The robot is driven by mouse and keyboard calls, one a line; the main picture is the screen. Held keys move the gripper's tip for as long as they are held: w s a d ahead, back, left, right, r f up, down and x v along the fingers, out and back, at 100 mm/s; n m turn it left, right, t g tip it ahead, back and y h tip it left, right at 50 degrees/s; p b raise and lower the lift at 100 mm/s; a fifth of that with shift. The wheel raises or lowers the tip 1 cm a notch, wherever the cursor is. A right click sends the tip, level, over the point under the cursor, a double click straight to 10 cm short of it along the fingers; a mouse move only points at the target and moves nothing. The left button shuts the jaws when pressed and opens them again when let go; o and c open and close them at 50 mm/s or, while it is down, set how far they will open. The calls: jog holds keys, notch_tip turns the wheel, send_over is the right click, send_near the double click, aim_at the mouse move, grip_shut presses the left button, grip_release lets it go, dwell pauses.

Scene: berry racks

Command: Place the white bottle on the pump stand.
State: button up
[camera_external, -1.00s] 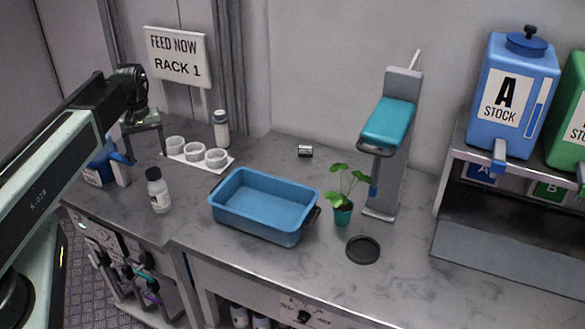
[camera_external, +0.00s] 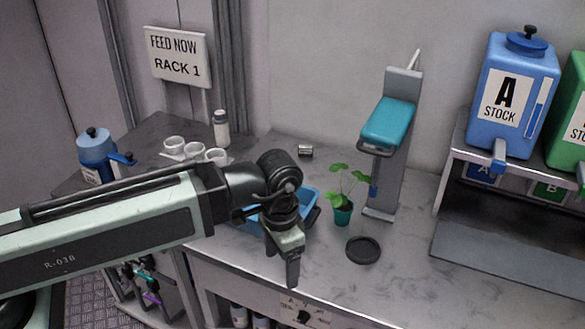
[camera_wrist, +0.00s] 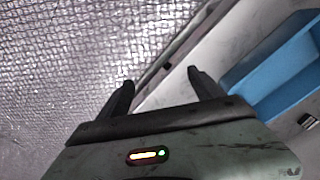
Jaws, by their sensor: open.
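The other pale bottle, seen earlier at the front left, does not show now, where my arm covers that spot. A tall grey stand with a teal top (camera_external: 388,125), which looks like the pump stand, is at the back right of the tray. My gripper (camera_external: 292,275) points down near the counter's front edge, in front of the blue tray. In the wrist view its two fingers (camera_wrist: 165,90) are apart with nothing between them.
My arm partly hides the blue tray (camera_external: 312,200); the tray also shows in the wrist view (camera_wrist: 262,75). A potted plant (camera_external: 343,213) and a black disc (camera_external: 363,250) are near the stand. White cups (camera_external: 195,150) and a blue jug (camera_external: 97,150) are at left.

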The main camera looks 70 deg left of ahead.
jog(key=shift+o, duration=0.4)
jog(key=shift+m, duration=0.9)
jog(key=d, duration=0.5)
jog(key=shift+s+d, duration=0.35)
jog(key=shift+s, duration=0.05)
jog(key=shift+a, duration=0.1)
jog(key=shift+a, duration=0.1)
